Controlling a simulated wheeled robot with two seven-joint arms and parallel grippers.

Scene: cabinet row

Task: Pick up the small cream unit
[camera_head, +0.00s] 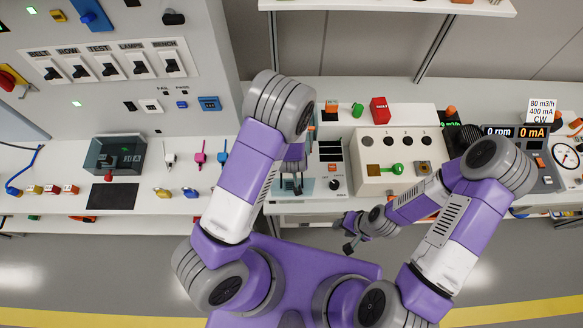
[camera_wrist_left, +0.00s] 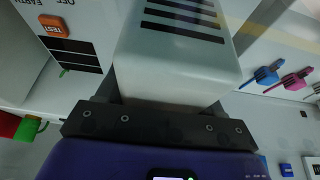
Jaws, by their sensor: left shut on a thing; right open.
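The small cream unit (camera_wrist_left: 170,65) is a pale block with rounded edges and a row of black slots. It fills the middle of the left wrist view, directly in front of my left gripper (camera_wrist_left: 165,105), which is shut on it. In the head view my left gripper (camera_head: 292,184) points down over the bench, and its own forearm covers much of it. I cannot clearly make out the held unit there. My right gripper (camera_head: 349,234) is open and empty, in front of the bench edge.
A cream control box (camera_head: 395,180) with a green knob stands right of my left gripper. A dark transparent box (camera_head: 115,155) and coloured plugs (camera_head: 198,157) are at left. Meters (camera_head: 516,132) stand at right. A shelf (camera_head: 400,5) hangs above. The floor in front is clear.

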